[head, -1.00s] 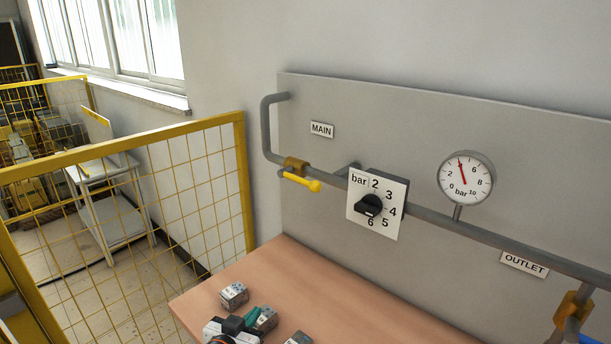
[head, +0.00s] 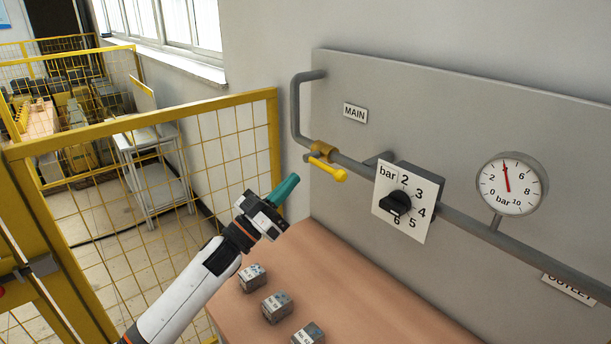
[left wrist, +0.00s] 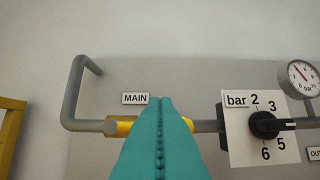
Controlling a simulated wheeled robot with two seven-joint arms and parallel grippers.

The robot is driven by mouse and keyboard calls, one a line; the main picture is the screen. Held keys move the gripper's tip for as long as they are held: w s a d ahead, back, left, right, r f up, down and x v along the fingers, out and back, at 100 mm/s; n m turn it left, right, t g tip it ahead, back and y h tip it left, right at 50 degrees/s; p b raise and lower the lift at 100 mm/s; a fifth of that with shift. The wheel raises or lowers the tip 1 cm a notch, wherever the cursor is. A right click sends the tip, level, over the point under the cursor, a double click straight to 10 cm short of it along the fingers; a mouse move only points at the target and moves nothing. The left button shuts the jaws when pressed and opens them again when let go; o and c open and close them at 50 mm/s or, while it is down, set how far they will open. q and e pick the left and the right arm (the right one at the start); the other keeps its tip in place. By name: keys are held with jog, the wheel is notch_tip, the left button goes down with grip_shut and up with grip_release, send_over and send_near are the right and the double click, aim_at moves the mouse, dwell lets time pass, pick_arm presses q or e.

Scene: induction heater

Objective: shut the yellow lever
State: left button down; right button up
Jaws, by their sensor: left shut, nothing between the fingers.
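The yellow lever (head: 329,170) sits on a brass-coloured valve body (head: 322,150) on the grey pipe, below the MAIN label (head: 355,113). In the head view its handle lies roughly along the pipe, tilted down to the right. My left gripper (head: 289,187) has teal fingers, pressed together and empty. It is left of and below the lever in the head view, apart from it in the picture. In the left wrist view the fingers (left wrist: 160,135) point toward the valve body (left wrist: 118,126) and hide most of the lever. My right gripper is not in view.
A black knob (head: 396,203) on a white bar-scale plate and a pressure gauge (head: 511,185) are right of the lever. Several small grey blocks (head: 277,306) lie on the wooden table (head: 340,300). A yellow mesh fence (head: 160,190) stands at the left.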

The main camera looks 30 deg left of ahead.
pick_arm(q)
jog(key=p+x, duration=0.4)
jog(key=x, duration=0.5)
jog(key=shift+w+d+f+p, duration=0.1)
jog(key=shift+w+f, duration=0.05)
jog(key=shift+f, duration=0.5)
jog(key=shift+w+d+f+p, duration=0.1)
jog(key=shift+w+f, duration=0.05)
jog(key=shift+f, duration=0.5)
jog(key=shift+w+f+p, duration=0.1)
jog(key=shift+w+f, duration=0.1)
jog(key=shift+f, duration=0.45)
jog(key=shift+f, duration=0.1)
jog(key=shift+f+m+h+b, duration=0.15)
jog(key=shift+m+h+b, duration=0.3)
jog(key=shift+m, duration=0.25)
